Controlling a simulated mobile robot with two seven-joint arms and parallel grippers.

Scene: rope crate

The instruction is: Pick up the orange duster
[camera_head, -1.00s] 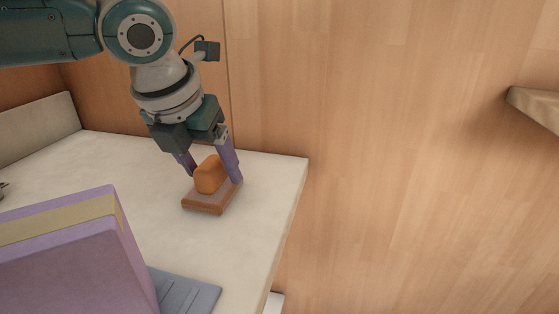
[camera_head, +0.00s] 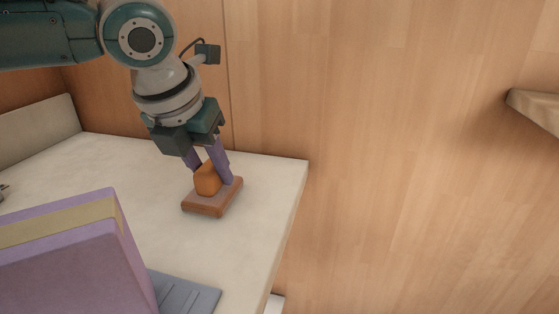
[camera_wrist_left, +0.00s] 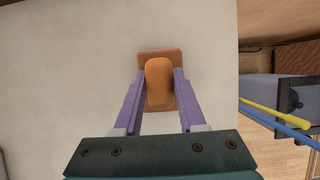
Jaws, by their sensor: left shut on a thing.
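The orange duster (camera_head: 208,179) is an orange rounded handle on a flat brown base, near the right edge of the white counter. It also shows in the left wrist view (camera_wrist_left: 159,84). My left gripper (camera_head: 208,173) comes down from above and is shut on the handle, with a purple finger on each side of it. In the left wrist view the gripper (camera_wrist_left: 159,90) has its fingers against the handle's two sides. The base appears to rest on the counter. My right gripper is not in view.
A purple box-like object with a tan band (camera_head: 62,250) stands at the lower left of the counter (camera_head: 262,188). A blue-grey flat item (camera_head: 185,292) lies beside it. A wooden wall is behind. Yellow (camera_wrist_left: 275,113) and blue (camera_wrist_left: 290,132) rods show beyond the counter edge.

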